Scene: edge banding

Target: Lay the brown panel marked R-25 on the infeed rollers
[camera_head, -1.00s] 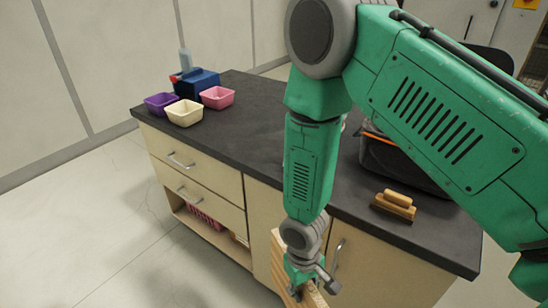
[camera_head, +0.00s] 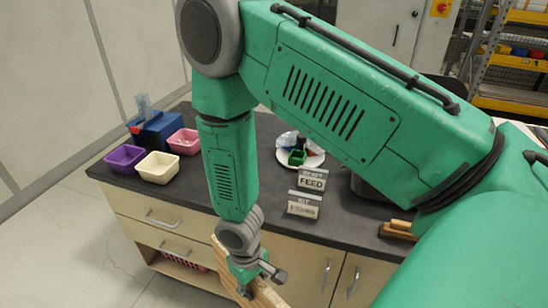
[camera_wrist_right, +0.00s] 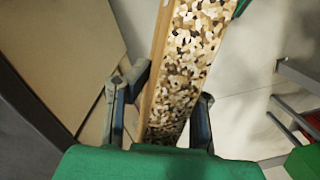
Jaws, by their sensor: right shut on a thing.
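My right gripper (camera_head: 250,281) is at the bottom of the head view, in front of the bench, shut on a wooden panel (camera_head: 266,294). The panel's light wood edge shows in the head view, and most of the panel is cut off below. In the right wrist view the panel's speckled chipboard side (camera_wrist_right: 190,50) stands between the fingers (camera_wrist_right: 163,100) of the same gripper, with a thin tan strip along its left. No R-25 mark can be read, so I cannot tell which panel it is. The infeed rollers and my left gripper are not in view.
The dark-topped bench (camera_head: 262,205) carries purple (camera_head: 125,158), cream (camera_head: 157,168) and pink (camera_head: 184,141) bins, a blue box (camera_head: 157,130), a white plate (camera_head: 315,160), small FEED (camera_head: 313,180) and KIT (camera_head: 304,205) signs and a brush (camera_head: 397,230). Shelving (camera_head: 515,60) stands at back right. Left floor is clear.

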